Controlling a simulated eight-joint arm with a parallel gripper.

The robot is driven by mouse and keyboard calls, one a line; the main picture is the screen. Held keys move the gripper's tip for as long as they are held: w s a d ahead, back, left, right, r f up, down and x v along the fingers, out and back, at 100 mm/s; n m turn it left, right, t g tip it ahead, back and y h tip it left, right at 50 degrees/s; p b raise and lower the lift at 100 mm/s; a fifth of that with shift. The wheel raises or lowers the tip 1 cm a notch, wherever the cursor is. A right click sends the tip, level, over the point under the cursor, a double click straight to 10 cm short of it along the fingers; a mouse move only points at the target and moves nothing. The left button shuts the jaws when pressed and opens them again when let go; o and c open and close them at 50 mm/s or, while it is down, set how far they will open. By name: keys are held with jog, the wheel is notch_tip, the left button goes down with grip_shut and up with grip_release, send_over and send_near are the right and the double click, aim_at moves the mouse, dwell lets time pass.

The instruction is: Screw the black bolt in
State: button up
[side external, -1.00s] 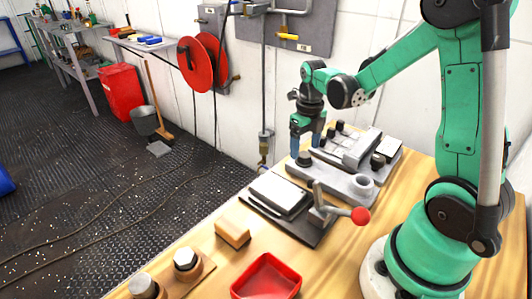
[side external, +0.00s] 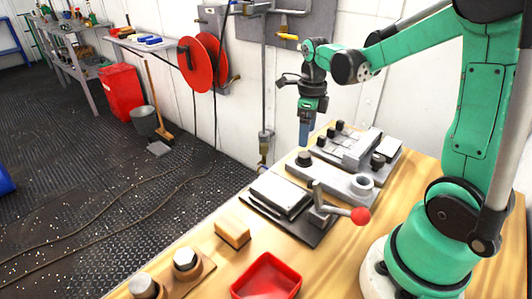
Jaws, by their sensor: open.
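A black bolt (side external: 304,158) stands upright at the left end of a grey plate (side external: 333,180). How deep it sits in the plate cannot be seen. A round grey collar (side external: 362,184) with an opening stands at the plate's right end. My gripper (side external: 304,143) points down just above the black bolt, its blue fingers seen nearly edge-on, so the gap between them is hard to see. It is open, and the bolt appears clear below the fingertips.
Behind the plate is a grey fixture (side external: 362,150) with several black knobs. In front are a clamp with a red-balled lever (side external: 360,215), a wooden block (side external: 233,233), a red tray (side external: 266,278) and two silver-topped pieces in a wooden holder (side external: 185,260).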

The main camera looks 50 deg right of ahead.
aim_at(306, 154)
jog(key=n, duration=1)
jog(key=shift+n, duration=0.3)
jog(key=n, duration=0.6)
jog(key=shift+f, duration=0.1)
jog(key=n, duration=0.7)
jog(key=shift+d, duration=0.1)
jog(key=n, duration=1.2)
jog(key=shift+n, duration=0.4)
jog(key=n, duration=0.5)
jog(key=shift+f, duration=0.1)
jog(key=shift+f+n, duration=0.3)
jog(key=shift+f, duration=2.5)
grip_shut()
